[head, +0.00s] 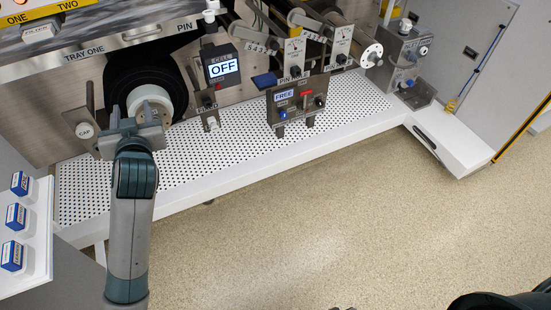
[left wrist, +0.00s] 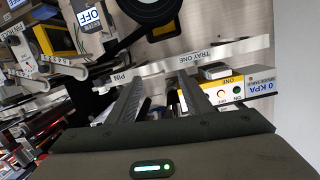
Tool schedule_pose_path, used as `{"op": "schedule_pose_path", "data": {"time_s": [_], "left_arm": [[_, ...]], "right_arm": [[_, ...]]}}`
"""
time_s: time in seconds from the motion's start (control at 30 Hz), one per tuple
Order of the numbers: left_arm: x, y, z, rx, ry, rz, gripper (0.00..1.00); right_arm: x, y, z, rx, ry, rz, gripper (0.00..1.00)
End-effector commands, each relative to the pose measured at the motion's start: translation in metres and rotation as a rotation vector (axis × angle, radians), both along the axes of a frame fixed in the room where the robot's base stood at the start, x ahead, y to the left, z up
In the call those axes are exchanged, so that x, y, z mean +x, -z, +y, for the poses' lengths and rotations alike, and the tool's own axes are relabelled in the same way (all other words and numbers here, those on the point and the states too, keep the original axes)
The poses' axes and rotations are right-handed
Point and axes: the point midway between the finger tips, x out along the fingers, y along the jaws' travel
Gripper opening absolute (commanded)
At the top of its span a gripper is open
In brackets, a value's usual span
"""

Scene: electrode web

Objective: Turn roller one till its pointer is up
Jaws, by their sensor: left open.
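My left gripper (head: 131,130) is in front of the white core (head: 150,103) of a black roll (head: 145,72) at the left of the machine. In the left wrist view its two fingers (left wrist: 160,85) stand apart with nothing clearly held between them, near a rail marked TRAY ONE. Two metal rollers stick out at the upper right of the head view; the nearer end face (head: 371,55) shows. Gauge plates (head: 293,57) (head: 342,45) stand beside them. I cannot read which roller is one, nor make out its pointer. My right gripper is not in view.
A white perforated shelf (head: 240,150) runs below the machine. A control box marked FREE (head: 298,101) and an OFF display (head: 222,68) stand above it. Several blue-labelled blocks (head: 15,217) sit on a white surface at left. The floor (head: 300,220) in front is clear.

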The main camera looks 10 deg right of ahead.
Motion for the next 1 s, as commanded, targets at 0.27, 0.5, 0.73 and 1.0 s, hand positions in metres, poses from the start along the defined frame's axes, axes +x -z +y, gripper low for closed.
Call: {"op": "schedule_pose_path", "data": {"time_s": [0.27, 0.5, 0.73, 1.0], "left_arm": [[0.057, -0.155, -0.012, 0.048, -0.009, -0.351, 0.46], [0.069, -0.233, -0.022, 0.078, -0.004, -0.519, 0.46], [0.070, -0.245, -0.024, 0.082, -0.002, -0.545, 0.46], [0.071, -0.244, -0.023, 0.083, -0.002, -0.543, 0.46]], "right_arm": [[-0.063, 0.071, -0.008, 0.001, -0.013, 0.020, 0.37], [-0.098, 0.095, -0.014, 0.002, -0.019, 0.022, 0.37], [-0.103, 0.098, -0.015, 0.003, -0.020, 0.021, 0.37], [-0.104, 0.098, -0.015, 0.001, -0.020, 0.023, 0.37]]}}
